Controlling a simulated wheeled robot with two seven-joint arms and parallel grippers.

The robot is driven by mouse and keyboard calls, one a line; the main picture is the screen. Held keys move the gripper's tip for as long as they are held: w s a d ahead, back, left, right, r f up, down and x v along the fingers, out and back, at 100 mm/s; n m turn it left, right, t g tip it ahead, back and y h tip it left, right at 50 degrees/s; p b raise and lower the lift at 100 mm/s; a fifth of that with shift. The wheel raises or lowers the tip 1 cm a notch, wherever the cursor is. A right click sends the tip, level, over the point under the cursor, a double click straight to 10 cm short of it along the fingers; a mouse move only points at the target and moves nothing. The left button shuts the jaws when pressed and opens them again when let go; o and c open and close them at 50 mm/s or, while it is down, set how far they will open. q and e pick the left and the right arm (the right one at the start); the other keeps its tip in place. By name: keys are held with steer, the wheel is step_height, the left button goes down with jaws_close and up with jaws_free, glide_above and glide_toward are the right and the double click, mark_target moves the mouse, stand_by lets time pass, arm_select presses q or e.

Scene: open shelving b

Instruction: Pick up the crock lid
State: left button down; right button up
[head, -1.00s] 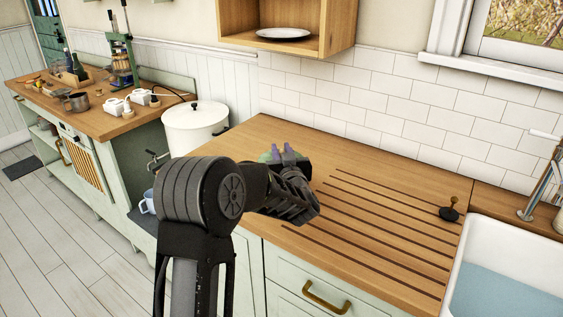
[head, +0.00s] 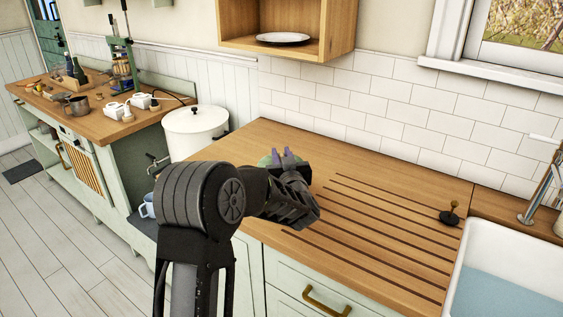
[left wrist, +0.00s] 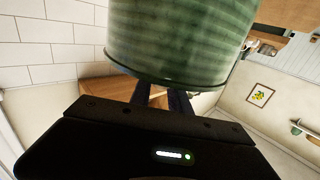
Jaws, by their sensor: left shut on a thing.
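My left gripper (head: 284,158) is above the back left part of the wooden counter, shut on a green ribbed round thing that I take to be the crock lid (head: 266,159). In the head view only a small green patch of it shows behind the purple fingertips. In the left wrist view the crock lid (left wrist: 180,40) fills the top middle, with a dark lower rim. The left gripper's fingers (left wrist: 162,98) reach up to that rim; their contact is hidden. I cannot tell whether the lid touches the counter. My right gripper is not in view.
The wooden counter (head: 375,215) is mostly clear, with dark grooves and a small black piece with a wooden knob (head: 450,214) near the white sink (head: 470,255). A white lidded pot (head: 195,130) stands left. A wall shelf (head: 337,35) holds a plate (head: 283,38).

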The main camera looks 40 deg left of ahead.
mark_target(282, 154)
arm_select(q)
step_height(282, 154, up, 10)
steer(key=shift+r, duration=0.1)
stand_by(0.4)
stand_by(0.7)
